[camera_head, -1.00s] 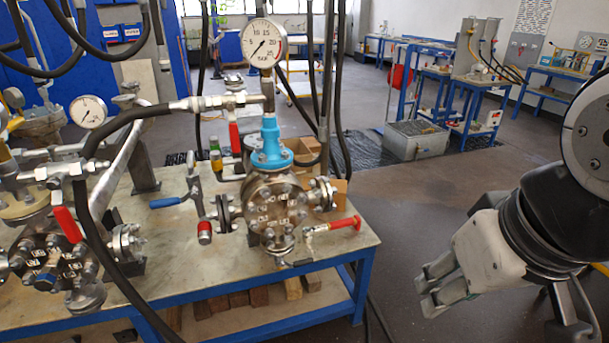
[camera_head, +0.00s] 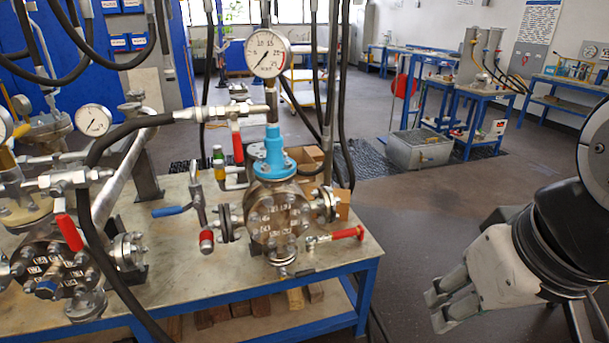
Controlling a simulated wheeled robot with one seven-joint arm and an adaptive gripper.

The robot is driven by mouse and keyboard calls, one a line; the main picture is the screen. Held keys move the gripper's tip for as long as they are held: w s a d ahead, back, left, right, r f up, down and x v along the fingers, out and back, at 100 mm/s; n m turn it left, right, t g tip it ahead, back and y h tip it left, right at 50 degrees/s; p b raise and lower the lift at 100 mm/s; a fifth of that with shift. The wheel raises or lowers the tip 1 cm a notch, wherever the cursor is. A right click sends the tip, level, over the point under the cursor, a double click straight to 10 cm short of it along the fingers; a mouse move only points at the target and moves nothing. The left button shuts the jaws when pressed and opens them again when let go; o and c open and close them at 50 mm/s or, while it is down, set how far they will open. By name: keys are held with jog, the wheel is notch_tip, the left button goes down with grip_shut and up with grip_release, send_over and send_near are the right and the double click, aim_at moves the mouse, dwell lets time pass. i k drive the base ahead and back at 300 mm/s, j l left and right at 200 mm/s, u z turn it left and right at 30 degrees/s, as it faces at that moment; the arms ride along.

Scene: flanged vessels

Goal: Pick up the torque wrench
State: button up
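The torque wrench (camera_head: 336,236), with a red handle and a metal shaft and head, is at the right end of the workbench. Its handle points right and its head is beside the lower right of the flanged vessel (camera_head: 277,214). I cannot tell whether it touches the vessel. My gripper (camera_head: 437,311) is at the lower right, beyond the bench's right edge and apart from the wrench. Its two grey fingers point down and left with nothing seen between them. The oblique view does not show clearly how far apart they are.
The blue-framed workbench (camera_head: 335,262) carries a second flanged vessel (camera_head: 52,268) at the left. A pressure gauge (camera_head: 267,53) and black hoses (camera_head: 334,90) rise above the nearer vessel. Wooden blocks lie on the lower shelf. The floor (camera_head: 430,205) right of the bench is open.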

aim_at(359, 231)
jog(key=i+z, duration=0.3)
jog(key=i, duration=0.9)
